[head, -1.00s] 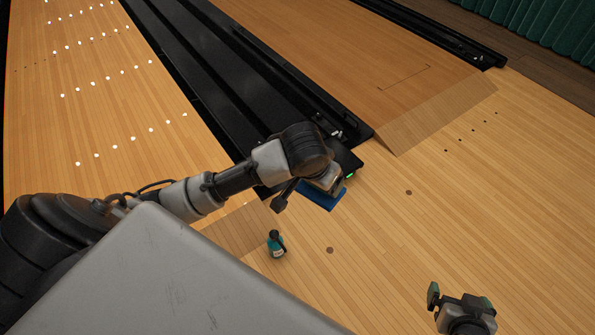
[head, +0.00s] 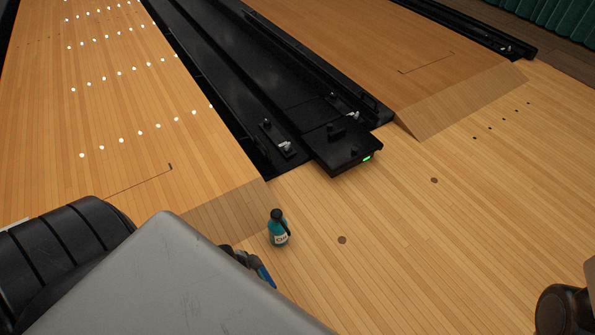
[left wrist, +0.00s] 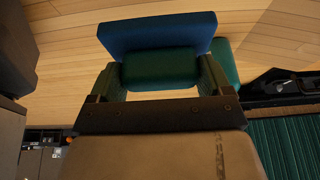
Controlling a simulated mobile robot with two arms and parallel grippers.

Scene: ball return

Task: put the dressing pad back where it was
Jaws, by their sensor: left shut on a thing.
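The dressing pad is a blue block with a dark green grip part. In the left wrist view its blue body (left wrist: 160,31) lies just beyond the fingers. My left gripper (left wrist: 158,84) is shut on the green part between its two fingers. In the head view the pad shows only as a small blue edge (head: 266,276). My left gripper (head: 246,261) is mostly hidden there behind my grey body. The pad is beside the teal bottle in the picture; I cannot tell its height above the floor. My right gripper is out of view.
A teal spray bottle (head: 278,229) with a dark top stands on the wooden floor. A black ball return unit (head: 345,150) with a green light stands at the lane ends. A teal patch (left wrist: 226,62) behind the pad is unclear. Open floor (head: 440,240) lies to the right.

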